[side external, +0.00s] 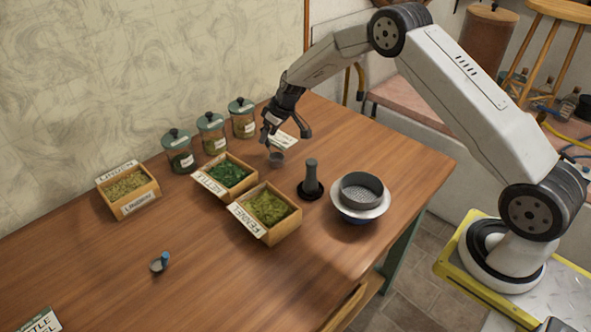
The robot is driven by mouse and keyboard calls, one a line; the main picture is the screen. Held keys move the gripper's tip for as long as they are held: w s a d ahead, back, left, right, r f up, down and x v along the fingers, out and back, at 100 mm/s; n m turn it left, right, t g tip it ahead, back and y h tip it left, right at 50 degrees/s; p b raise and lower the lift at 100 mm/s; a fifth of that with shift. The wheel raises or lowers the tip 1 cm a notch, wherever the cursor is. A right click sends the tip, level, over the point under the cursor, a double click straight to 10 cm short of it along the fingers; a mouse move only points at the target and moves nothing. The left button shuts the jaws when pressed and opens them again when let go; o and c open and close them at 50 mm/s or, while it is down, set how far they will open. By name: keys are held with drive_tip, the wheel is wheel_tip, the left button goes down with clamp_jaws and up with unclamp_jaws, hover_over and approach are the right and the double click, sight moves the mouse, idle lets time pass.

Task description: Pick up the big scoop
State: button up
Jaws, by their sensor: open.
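My gripper (285,136) points down over the far part of the wooden table, with its fingers apart. A small grey metal cup-shaped thing (276,159), which looks like the big scoop, sits just below and in front of the gripper. Its handle cannot be made out, and I cannot tell whether a finger touches it. A smaller scoop with a blue handle (159,264) lies alone at the front left of the table.
Three lidded glass jars (211,134) stand at the back. Open herb boxes for linden (128,190), nettle (226,176) and fennel (266,212) stand nearby. A dark tamper-like thing (311,182) and a sieve on a bowl (361,195) are at right. The table's front left is mostly clear.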

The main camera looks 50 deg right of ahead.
drive_tip(key=shift+x, duration=1.3)
clamp_jaws()
idle(0.8)
